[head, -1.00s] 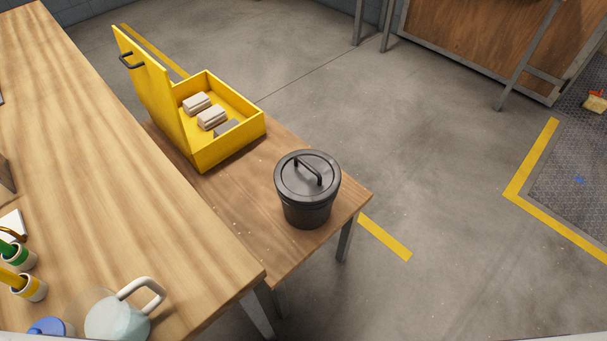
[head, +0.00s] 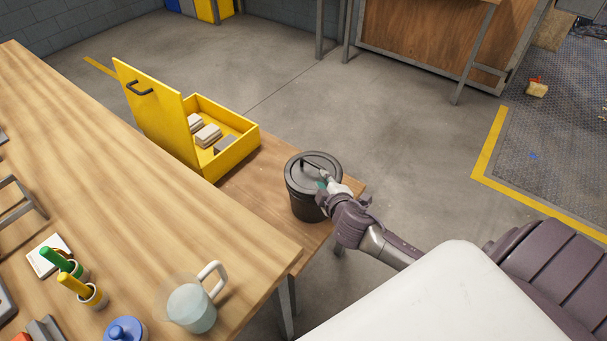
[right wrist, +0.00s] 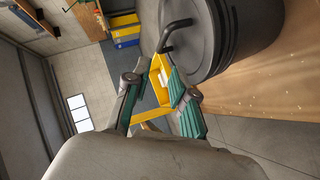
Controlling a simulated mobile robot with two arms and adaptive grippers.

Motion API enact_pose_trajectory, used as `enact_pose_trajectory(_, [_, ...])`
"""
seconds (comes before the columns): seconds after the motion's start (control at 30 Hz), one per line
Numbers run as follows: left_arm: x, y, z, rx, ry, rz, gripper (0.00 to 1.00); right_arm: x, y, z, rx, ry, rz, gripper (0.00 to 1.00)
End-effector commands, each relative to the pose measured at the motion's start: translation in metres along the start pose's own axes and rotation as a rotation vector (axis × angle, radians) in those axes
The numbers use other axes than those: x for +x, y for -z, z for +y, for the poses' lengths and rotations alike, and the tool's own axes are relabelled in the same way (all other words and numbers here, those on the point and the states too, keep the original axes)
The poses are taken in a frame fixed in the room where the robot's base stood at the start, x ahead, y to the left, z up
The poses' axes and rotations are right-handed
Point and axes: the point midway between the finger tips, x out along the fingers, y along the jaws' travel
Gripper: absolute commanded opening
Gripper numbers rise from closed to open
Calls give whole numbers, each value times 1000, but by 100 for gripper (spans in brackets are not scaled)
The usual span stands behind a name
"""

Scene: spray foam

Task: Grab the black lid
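The black lid (head: 303,171) sits on the round black bin (head: 306,204) on the lower wooden table. Its raised black bar handle points up. My right gripper (head: 325,180) is at the lid's right side, close to the handle, in the head view. In the right wrist view my right gripper (right wrist: 156,88) has its two teal-padded fingers apart with nothing between them. The lid (right wrist: 190,40) and its handle (right wrist: 173,32) show just beyond the fingertips there. Whether a finger touches the lid is unclear. My left gripper is not in view.
An open yellow box (head: 232,158) with light blocks stands behind the bin on the lower table (head: 255,185). The higher wooden table (head: 150,190) at left holds a clear jug (head: 192,307), a blue-lidded item (head: 125,331) and green and yellow handled tools. Open floor lies right.

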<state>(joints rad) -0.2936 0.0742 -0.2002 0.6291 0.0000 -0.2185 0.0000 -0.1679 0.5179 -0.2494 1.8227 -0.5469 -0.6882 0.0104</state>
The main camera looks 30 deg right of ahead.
Motion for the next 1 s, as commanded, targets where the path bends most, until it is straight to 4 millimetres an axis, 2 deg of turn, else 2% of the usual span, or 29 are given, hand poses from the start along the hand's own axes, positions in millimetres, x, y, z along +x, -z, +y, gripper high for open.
enact_pose_trajectory(0.1, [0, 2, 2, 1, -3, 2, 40, 27, 0, 1, 0, -2, -1, 25])
enact_pose_trajectory(0.23, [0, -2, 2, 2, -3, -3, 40, 48, 0, 0, 2, -1, 0, 25])
enact_pose_trajectory(0.47, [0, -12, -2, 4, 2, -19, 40, 65, -1, -1, 1, 1, 1, 25])
enact_pose_trajectory(0.8, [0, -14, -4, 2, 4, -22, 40, 108, -8, -3, 2, 1, 1, 25])
enact_pose_trajectory(1.0, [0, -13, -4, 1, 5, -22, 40, 114, -8, -3, 1, 2, 1, 25])
